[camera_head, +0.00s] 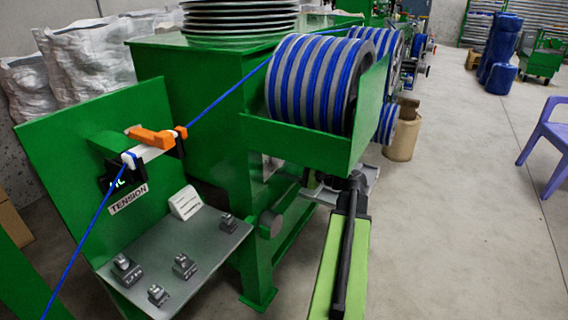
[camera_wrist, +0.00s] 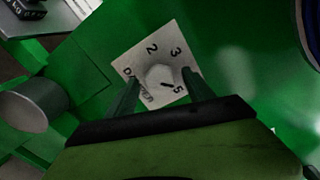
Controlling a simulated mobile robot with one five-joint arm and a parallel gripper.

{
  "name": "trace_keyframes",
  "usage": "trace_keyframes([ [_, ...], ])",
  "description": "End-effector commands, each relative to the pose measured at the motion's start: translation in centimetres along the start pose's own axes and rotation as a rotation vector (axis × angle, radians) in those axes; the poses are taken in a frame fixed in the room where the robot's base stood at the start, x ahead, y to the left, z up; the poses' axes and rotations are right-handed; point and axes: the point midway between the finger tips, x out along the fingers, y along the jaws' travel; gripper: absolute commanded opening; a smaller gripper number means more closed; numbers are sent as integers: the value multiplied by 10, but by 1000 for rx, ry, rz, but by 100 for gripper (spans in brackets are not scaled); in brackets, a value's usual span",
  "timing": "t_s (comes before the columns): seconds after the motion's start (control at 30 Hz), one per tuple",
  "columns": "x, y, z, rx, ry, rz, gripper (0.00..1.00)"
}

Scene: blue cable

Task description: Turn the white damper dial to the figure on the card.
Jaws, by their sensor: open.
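The white dial (camera_wrist: 159,76) sits at the middle of a pale square plate (camera_wrist: 136,62) on a green panel in the wrist view. The figures 2, 3 and 5 show around it, with partly covered "DAMPER" lettering. A dark mark on the dial's lower right lies toward the 5. My gripper (camera_wrist: 160,80) is open, with one finger on each side of the dial; I cannot tell whether they touch it. The right finger covers the plate between 3 and 5. A white card (camera_head: 185,203) stands on the grey shelf in the head view; its print is too small to read.
The grey shelf (camera_head: 150,262) holds several small dark blocks. A grey round knob (camera_head: 270,223) juts out near the dial; it also shows in the wrist view (camera_wrist: 32,110). A blue-striped cable reel (camera_head: 310,85) stands above my arm. Open floor lies to the right.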

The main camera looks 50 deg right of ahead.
Motion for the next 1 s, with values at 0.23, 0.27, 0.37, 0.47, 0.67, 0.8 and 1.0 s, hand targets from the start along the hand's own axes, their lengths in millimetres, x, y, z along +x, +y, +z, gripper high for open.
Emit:
trace_keyframes([
  [0.23,-53,0,0,0,5,-2,61],
  [0.27,-62,0,0,0,5,-2,61],
  [0.37,-90,0,0,0,5,-2,61],
  [0.47,-118,0,0,0,5,-2,61],
  [0.67,-158,0,-1,0,3,-1,61],
  [0.8,-170,0,0,0,1,0,61],
  [1.0,-172,0,0,0,1,0,61],
])
